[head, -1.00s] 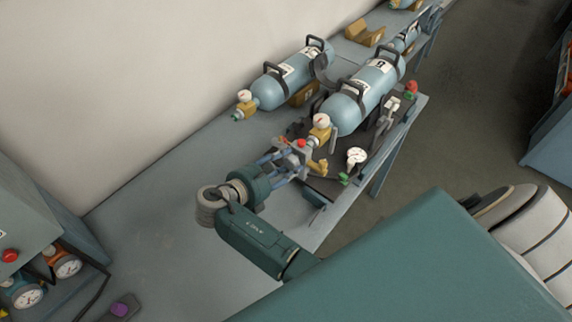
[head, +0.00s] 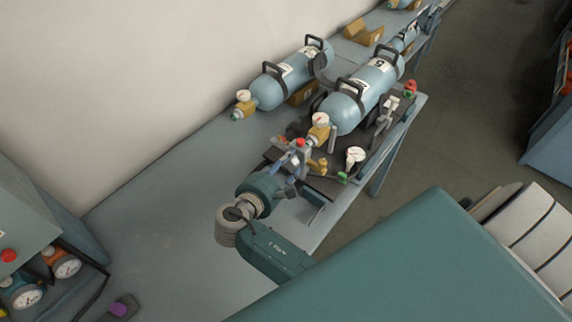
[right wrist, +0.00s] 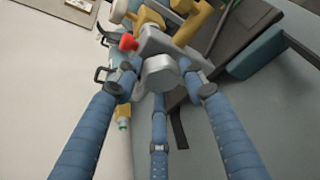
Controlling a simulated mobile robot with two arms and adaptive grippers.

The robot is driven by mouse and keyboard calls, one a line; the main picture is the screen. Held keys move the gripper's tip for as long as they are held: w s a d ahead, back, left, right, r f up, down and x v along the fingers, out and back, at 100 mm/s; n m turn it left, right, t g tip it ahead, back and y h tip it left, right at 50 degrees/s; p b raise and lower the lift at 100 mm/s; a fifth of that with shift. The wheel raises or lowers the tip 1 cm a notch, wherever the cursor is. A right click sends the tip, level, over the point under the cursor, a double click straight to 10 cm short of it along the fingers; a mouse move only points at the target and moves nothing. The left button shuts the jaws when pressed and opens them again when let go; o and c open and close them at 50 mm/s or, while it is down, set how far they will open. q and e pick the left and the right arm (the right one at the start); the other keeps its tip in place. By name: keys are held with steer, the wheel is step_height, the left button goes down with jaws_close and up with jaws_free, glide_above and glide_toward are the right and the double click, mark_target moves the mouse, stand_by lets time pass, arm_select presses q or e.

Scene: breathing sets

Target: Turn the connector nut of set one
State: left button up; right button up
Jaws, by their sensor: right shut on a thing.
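A blue cylinder (head: 350,105) with black hoops and a brass valve (head: 318,134) lies on a dark backplate (head: 329,186) on the bench. A grey connector body with a red knob (head: 300,142) is below the valve. My right gripper (head: 290,172) is at this connector, its fingers pointing to the cylinder. In the right wrist view its blue fingers close around a rounded grey metal nut (right wrist: 160,74), with the red knob (right wrist: 128,42) just beyond. Finger pads hide part of the nut. I cannot read the cylinder's label for certain. My left gripper is out of view.
A second blue cylinder (head: 290,76) lies on the bench (head: 150,215) beside the wall. A white gauge (head: 356,155) is right of the connector. A unit with dials (head: 25,295) stands at lower left. The bench's left part is mostly clear.

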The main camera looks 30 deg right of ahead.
steer(key=shift+s+f, duration=0.2)
steer(key=shift+f, duration=0.25)
steer(key=o, duration=1.1)
steer(key=shift+w+d, duration=0.1)
steer(key=shift+w, duration=0.1)
steer(key=shift+r, duration=0.1)
steer(key=v, duration=0.7)
steer(key=shift+s+a, duration=0.2)
